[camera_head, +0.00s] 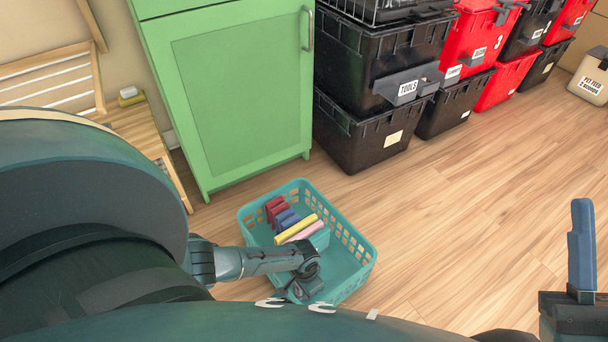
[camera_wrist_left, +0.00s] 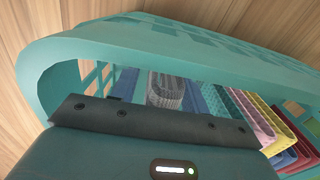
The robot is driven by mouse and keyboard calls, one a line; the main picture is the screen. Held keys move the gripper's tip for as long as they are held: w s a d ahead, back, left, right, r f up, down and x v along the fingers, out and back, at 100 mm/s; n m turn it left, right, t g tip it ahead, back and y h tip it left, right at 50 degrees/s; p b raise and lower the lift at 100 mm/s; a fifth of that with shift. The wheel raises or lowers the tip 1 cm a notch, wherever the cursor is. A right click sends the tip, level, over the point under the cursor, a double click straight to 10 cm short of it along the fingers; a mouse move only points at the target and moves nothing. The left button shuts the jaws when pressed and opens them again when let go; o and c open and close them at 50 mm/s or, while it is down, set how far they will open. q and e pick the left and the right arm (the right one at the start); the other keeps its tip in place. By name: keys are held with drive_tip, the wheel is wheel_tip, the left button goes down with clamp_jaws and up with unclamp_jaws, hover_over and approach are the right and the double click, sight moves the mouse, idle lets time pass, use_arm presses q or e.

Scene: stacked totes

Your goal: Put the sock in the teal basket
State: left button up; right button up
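The teal basket (camera_head: 362,247) stands on the wooden floor in front of the green cabinet. It fills the left wrist view (camera_wrist_left: 50,62) from close by. A grey ribbed piece of cloth, which looks like the sock (camera_wrist_left: 165,92), shows beyond the basket's near rim, beside blue items. Whether it rests in the basket or is held, I cannot tell. My left gripper (camera_head: 304,286) is low at the basket's near side. Its fingers are hidden, so its opening does not show. At the lower right edge, a blue upright part on a black block may belong to my right gripper (camera_head: 582,250).
Red, blue, yellow (camera_head: 296,229) and pink folded items stand in a row inside the basket. The green cabinet (camera_head: 240,90) and stacked black totes (camera_head: 365,130) and red totes (camera_head: 508,80) stand behind. A wooden bench (camera_head: 135,125) is at left. Floor to the right is clear.

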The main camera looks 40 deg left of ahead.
use_arm(q)
drive_tip(key=shift+r+p, duration=0.45)
drive_tip(key=shift+r, duration=0.05)
wheel_tip(320, 180, up, 6)
drive_tip(key=p, duration=0.4)
drive_tip(key=shift+p, duration=0.3)
wheel_tip(320, 180, up, 4)
drive_tip(key=p, duration=0.2)
drive_tip(key=shift+r+p, duration=0.2)
drive_tip(key=shift+p, duration=0.15)
drive_tip(key=shift+r+p, duration=0.3)
drive_tip(key=shift+r, duration=0.2)
use_arm(e)
wheel_tip(320, 180, down, 7)
drive_tip(key=m+g+h, duration=0.2)
drive_tip(key=m+h, duration=0.3)
drive_tip(key=h, duration=0.1)
drive_tip(key=shift+s+m+h, duration=0.3)
drive_tip(key=shift+s+m, duration=0.1)
use_arm(q)
drive_tip(key=shift+s, duration=0.1)
use_arm(e)
drive_tip(key=shift+r, duration=0.1)
